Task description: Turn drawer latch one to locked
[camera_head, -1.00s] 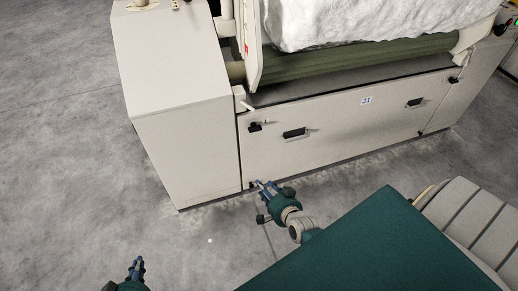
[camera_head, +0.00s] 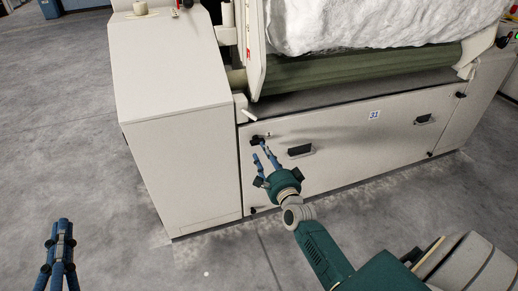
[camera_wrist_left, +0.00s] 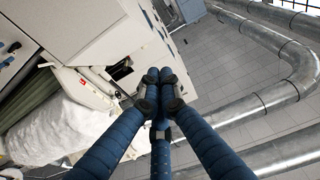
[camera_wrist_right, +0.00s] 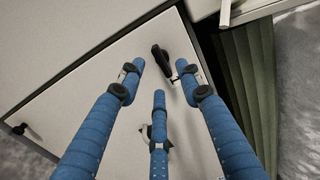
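A small black latch (camera_head: 256,140) sits at the upper left of the cream drawer front (camera_head: 350,150). In the right wrist view the latch (camera_wrist_right: 159,56) is a dark knob with a lever, just past the fingertips. My right gripper (camera_head: 260,151) is open, its fingers spread in front of the latch. Whether a finger touches it I cannot tell, and any lock marking is too small to read. My left gripper (camera_head: 65,224) hangs at the lower left, away from the machine; in the left wrist view its fingers (camera_wrist_left: 159,74) are together and empty.
Black drawer handles (camera_head: 300,151) stick out right of my right gripper. Other small black latches (camera_head: 460,95) sit along the panel edges. A white lever (camera_head: 248,114) juts above the latch. The cream side cabinet (camera_head: 180,150) stands left. Grey floor (camera_head: 110,240) in front is clear.

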